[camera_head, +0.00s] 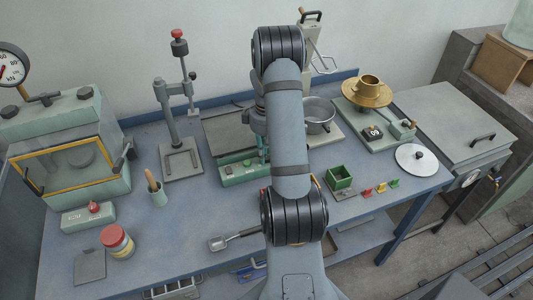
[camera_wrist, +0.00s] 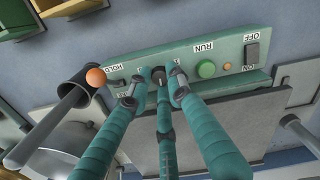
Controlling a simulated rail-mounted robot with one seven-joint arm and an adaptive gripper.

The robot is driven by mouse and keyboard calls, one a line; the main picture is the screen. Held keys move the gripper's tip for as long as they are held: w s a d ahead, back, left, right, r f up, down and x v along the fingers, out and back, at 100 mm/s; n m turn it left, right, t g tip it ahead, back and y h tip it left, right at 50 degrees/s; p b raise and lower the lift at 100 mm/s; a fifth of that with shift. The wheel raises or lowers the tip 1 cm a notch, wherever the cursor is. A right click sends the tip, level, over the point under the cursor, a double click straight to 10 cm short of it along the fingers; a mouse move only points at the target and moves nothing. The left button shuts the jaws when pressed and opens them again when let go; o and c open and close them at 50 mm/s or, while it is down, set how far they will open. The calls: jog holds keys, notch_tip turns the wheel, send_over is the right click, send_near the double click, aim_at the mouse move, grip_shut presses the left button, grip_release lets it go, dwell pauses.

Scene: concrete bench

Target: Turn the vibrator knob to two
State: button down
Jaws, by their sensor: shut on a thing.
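A green control box (camera_wrist: 255,45) fills the upper part of the wrist view, seen upside down. Its front carries a dark round knob (camera_wrist: 158,73), a green RUN button (camera_wrist: 206,69), an OFF/ON switch (camera_wrist: 252,53) and a HOLD label. My gripper (camera_wrist: 155,89), with teal fingers, is at the front of the box and shut on the dark knob. The fingers cover part of the knob and its markings, so I cannot read its setting. In the head view the same green box (camera_head: 236,174) is partly hidden by my arm, and my gripper is mostly hidden behind it.
A round pan (camera_head: 318,113) is to the right of my arm. A green open box (camera_head: 340,177) and a scoop (camera_head: 222,241) lie nearer. The bench front left of the scoop is partly clear.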

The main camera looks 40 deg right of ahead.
jog(key=shift+n, duration=0.7)
jog(key=c, duration=1.9)
grip_release()
jog(key=shift+o, duration=0.2)
jog(key=shift+r, duration=0.1)
notch_tip(320, 180, up, 12)
jog(key=shift+f, duration=0.2)
notch_tip(320, 180, down, 12)
jog(key=shift+r, duration=0.1)
